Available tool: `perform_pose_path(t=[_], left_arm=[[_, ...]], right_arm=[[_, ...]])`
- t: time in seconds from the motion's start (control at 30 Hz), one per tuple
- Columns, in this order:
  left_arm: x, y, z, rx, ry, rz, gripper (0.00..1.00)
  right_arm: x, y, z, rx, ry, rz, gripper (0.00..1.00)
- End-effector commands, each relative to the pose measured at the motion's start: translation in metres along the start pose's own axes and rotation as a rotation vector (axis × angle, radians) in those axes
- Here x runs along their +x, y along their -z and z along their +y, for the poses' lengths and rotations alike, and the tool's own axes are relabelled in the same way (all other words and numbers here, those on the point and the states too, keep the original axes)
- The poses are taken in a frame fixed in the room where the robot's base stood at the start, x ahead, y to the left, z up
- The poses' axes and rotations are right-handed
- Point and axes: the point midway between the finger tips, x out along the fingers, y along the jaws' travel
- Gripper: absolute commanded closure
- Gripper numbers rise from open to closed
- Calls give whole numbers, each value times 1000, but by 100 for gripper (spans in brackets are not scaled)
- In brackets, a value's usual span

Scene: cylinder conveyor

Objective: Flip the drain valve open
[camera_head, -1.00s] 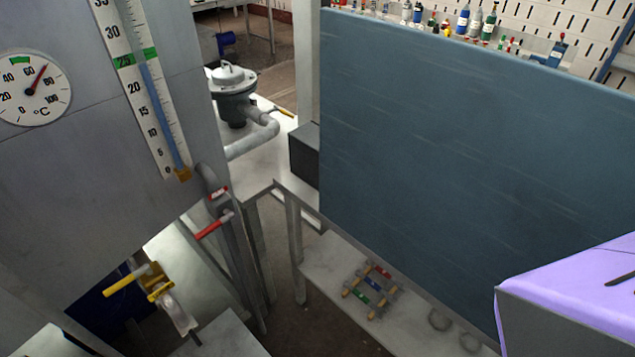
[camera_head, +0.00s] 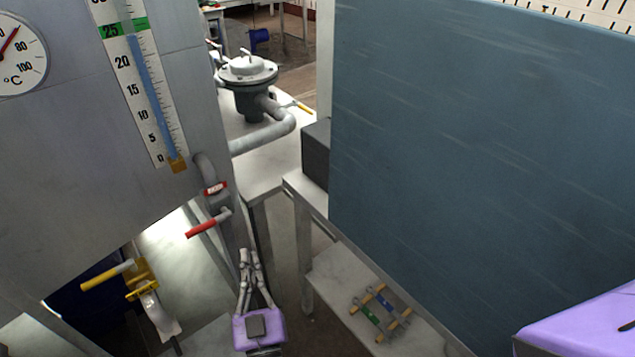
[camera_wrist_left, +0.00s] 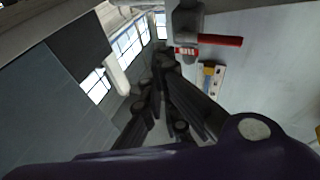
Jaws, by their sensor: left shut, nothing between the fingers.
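A red-handled valve sits on a grey pipe at the tank's lower right corner. Its red lever (camera_head: 207,224) points left and slightly down, below a small red label (camera_head: 215,188) too small to read. In the left wrist view the red lever (camera_wrist_left: 220,40) lies above and right of the fingers. A second valve with a yellow lever (camera_head: 108,275) is under the tank, lower left. My right gripper is out of view.
A large blue-grey panel (camera_head: 470,180) stands right. A low shelf (camera_head: 330,270) holds a small rack with wrenches (camera_head: 380,308). A pump-like unit (camera_head: 248,85) stands behind.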

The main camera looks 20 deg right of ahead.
Motion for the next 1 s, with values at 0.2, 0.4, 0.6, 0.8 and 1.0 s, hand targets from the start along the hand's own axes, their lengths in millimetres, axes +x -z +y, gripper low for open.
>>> perform_pose_path(t=[0.2, 0.4, 0.6, 0.8, 1.0], left_arm=[[9, 33, -14, 118, 224, 201, 100], [-2, 46, -34, 216, 369, 252, 100], [-6, 48, -38, 240, 400, 260, 100], [-6, 48, -38, 239, 398, 260, 100], [-4, 53, -36, 239, 398, 261, 100]], right_arm=[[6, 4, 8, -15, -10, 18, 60], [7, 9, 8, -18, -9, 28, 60], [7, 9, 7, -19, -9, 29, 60], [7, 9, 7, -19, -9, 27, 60], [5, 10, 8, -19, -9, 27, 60]])
